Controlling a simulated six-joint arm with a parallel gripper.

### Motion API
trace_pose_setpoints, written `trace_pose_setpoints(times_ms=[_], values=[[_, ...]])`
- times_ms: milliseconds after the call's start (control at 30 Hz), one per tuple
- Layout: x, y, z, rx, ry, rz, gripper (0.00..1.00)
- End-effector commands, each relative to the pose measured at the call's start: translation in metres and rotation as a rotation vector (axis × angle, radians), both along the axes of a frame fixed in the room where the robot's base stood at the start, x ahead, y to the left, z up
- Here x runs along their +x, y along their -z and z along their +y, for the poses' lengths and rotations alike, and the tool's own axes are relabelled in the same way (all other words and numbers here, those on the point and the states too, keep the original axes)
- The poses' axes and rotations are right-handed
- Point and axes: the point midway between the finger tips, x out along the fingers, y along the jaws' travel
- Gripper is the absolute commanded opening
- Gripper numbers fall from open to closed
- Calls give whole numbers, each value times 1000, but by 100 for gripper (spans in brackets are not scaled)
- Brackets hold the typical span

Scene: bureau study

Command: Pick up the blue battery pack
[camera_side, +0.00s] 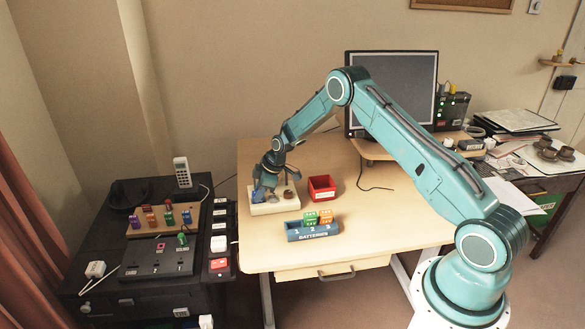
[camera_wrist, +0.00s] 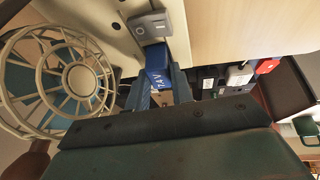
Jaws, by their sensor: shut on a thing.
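The blue battery pack (camera_wrist: 158,62), marked 7.4V, is between the two fingers of my gripper (camera_wrist: 163,84) in the wrist view. The fingers are shut on it. In the side view the blue pack (camera_side: 257,196) shows as a small patch under my gripper (camera_side: 264,187), at the left end of a cream tray (camera_side: 262,210). I cannot tell whether the pack touches the tray or is just above it.
A red bin (camera_side: 321,187) stands right of the tray. A blue battery rack (camera_side: 312,234) holding green and orange packs sits in front. The wrist view shows a grey block (camera_wrist: 150,25) close to the pack and a round caged object (camera_wrist: 55,80) left.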

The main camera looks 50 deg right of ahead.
Motion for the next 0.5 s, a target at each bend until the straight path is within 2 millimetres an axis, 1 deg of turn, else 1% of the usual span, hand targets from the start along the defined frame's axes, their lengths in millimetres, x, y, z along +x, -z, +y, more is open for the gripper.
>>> trace_pose_setpoints(times_ms=[33,67,100,267,367,500], values=[[1,-3,-1,-2,2,-3,5],[1,-5,-1,-2,2,-3,1],[1,-7,-1,-2,2,-3,0],[2,-22,-1,-3,2,-7,0],[2,-37,-1,-3,1,-7,0],[1,-63,-1,-3,2,-7,0]])
